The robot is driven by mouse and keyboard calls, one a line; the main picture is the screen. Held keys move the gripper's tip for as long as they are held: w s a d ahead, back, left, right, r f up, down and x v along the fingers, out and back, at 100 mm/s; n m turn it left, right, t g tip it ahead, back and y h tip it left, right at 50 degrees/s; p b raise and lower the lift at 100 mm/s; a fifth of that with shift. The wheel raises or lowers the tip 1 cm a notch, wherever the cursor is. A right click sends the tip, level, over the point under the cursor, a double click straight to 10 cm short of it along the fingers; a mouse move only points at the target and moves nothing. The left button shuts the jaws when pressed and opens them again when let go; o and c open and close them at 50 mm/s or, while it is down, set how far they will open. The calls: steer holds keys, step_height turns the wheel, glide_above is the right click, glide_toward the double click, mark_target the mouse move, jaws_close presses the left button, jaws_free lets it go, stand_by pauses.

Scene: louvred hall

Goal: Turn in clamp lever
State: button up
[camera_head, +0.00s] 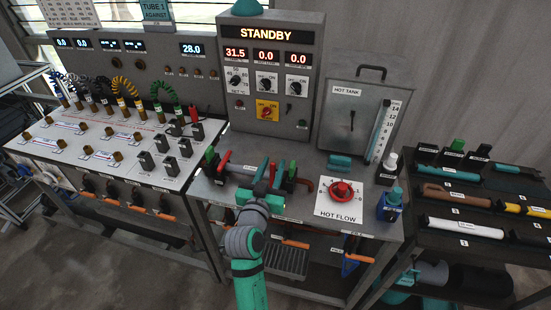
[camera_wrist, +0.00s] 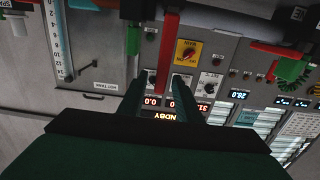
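A red clamp lever (camera_wrist: 168,50) stands out long and narrow in the wrist view. Its free end lies between the two dark fingers of my gripper (camera_wrist: 160,84). The fingers are apart, with a visible gap at least on the lever's left side; I cannot tell whether either touches it. A green part (camera_wrist: 133,40) sits beside the lever, below a dark block. In the head view my gripper (camera_head: 262,188) is over the front of the middle bench, and its body largely hides the clamp there. A second red lever (camera_head: 224,161) with a green part (camera_head: 209,154) is at the bench's left end.
A control box (camera_head: 268,90) reading STANDBY stands behind. To the right are the HOT TANK (camera_head: 340,120), a red HOT FLOW knob (camera_head: 341,191) and a blue bottle (camera_head: 389,207). A white terminal panel (camera_head: 60,150) is left; a dark rack (camera_head: 470,185) is right.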

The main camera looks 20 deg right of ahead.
steer(key=shift+x, duration=1.85)
steer(key=shift+c, duration=0.3)
jaws_close()
